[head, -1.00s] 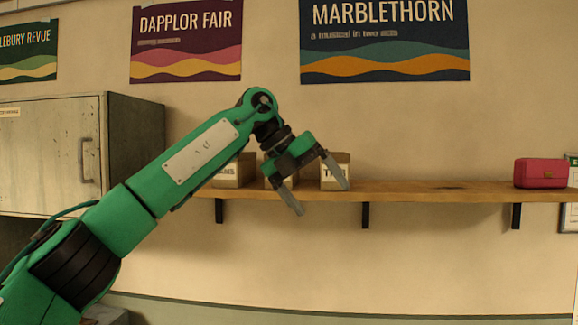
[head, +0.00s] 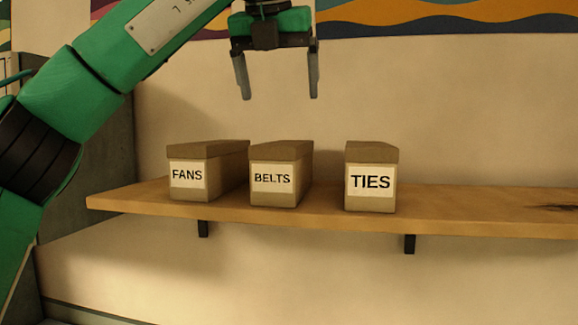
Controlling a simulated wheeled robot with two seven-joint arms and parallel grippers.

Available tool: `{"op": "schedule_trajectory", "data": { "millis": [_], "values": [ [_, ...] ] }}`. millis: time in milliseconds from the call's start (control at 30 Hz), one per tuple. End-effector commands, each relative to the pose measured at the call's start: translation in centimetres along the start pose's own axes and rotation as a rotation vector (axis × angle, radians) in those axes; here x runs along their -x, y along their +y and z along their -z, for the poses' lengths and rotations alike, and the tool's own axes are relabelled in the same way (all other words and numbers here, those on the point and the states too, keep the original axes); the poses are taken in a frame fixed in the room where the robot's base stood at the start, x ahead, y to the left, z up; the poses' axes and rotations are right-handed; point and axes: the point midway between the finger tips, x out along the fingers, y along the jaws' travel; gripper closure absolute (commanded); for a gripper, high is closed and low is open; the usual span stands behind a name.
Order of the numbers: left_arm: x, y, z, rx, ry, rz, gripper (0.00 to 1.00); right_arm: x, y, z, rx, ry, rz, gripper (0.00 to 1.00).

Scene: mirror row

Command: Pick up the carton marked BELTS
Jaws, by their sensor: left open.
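The carton marked BELTS (head: 273,196) is a brown lidded box with a white label, upright on the wooden shelf, in the middle of three cartons. The FANS carton (head: 188,192) stands close on its left. The TIES carton (head: 370,203) stands to its right, across a wider gap. My left gripper (head: 279,98) is open and empty, with its fingers pointing down. In the picture it is above the BELTS carton, clear of its lid. My right gripper is not in view.
The wooden shelf (head: 460,212) sits on black brackets and is bare to the right of the TIES carton, apart from a dark mark. Its left end is beside a grey cabinet.

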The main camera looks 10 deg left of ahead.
Motion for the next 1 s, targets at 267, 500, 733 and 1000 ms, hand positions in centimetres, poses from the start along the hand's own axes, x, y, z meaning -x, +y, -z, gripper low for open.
{"op": "schedule_trajectory", "data": {
  "millis": [267, 500, 733, 1000],
  "values": [
    [-4.4, 0.0, -0.1, -0.002, 0.004, 0.002, 0.11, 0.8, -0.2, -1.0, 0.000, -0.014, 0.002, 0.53],
    [-6.3, 0.0, 0.0, 0.000, 0.001, 0.002, 0.11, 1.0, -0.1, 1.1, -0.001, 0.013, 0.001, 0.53],
    [-7.4, -0.1, -0.1, -0.003, 0.004, 0.002, 0.11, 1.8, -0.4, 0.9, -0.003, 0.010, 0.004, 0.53],
    [-10.3, -0.2, 0.0, -0.002, 0.004, 0.002, 0.11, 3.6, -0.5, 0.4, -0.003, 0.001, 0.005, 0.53]
  ]
}}
